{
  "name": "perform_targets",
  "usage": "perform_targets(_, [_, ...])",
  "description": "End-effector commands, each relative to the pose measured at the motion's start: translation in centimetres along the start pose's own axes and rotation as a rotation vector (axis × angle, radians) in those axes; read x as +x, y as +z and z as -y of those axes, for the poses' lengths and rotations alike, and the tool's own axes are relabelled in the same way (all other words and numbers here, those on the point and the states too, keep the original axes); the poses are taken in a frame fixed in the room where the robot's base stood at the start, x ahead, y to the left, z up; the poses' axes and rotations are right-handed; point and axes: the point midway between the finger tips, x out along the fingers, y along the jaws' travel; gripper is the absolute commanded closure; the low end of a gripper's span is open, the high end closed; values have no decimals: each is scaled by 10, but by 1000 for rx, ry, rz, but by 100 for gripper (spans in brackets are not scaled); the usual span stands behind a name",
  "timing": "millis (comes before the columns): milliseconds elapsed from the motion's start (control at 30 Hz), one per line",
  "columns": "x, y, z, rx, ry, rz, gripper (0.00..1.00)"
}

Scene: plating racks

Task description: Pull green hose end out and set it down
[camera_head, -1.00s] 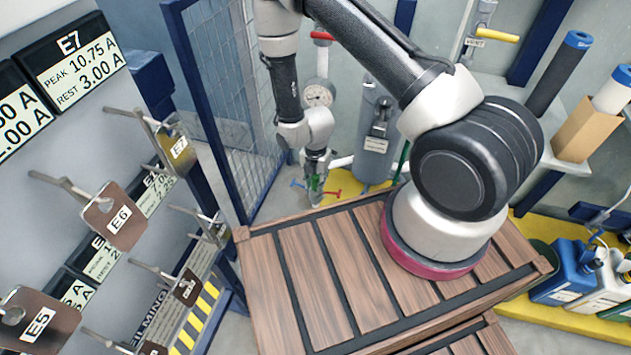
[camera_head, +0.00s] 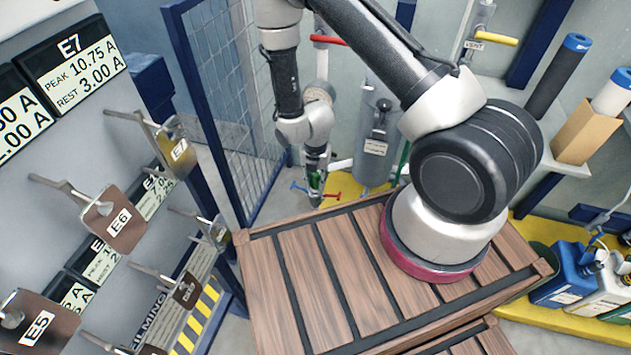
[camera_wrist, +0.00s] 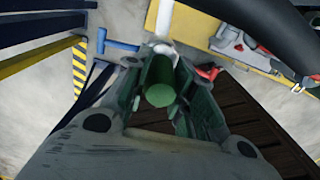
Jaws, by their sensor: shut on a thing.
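The green hose end (camera_wrist: 160,94) shows in the wrist view as a round green tip with a darker green body behind it. My gripper (camera_wrist: 161,100) is shut on it, with one finger on each side. In the head view my gripper (camera_head: 316,190) hangs pointing down behind the far edge of the wooden slatted deck, with a little green between its fingers. The rest of the hose is hidden, and I cannot tell whether the end is still seated in anything.
A blue handle (camera_wrist: 118,45) and a red handle (camera_wrist: 207,72) flank my gripper closely. A grey cylinder (camera_head: 375,145) stands just right of it, and a blue mesh fence (camera_head: 228,100) is to its left.

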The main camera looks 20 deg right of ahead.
Motion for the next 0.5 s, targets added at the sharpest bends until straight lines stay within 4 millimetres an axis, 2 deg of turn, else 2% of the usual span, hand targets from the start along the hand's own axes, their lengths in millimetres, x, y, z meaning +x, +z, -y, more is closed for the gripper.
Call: perform_targets(500, [-23, 0, 0, 0, 1, 0, 100])
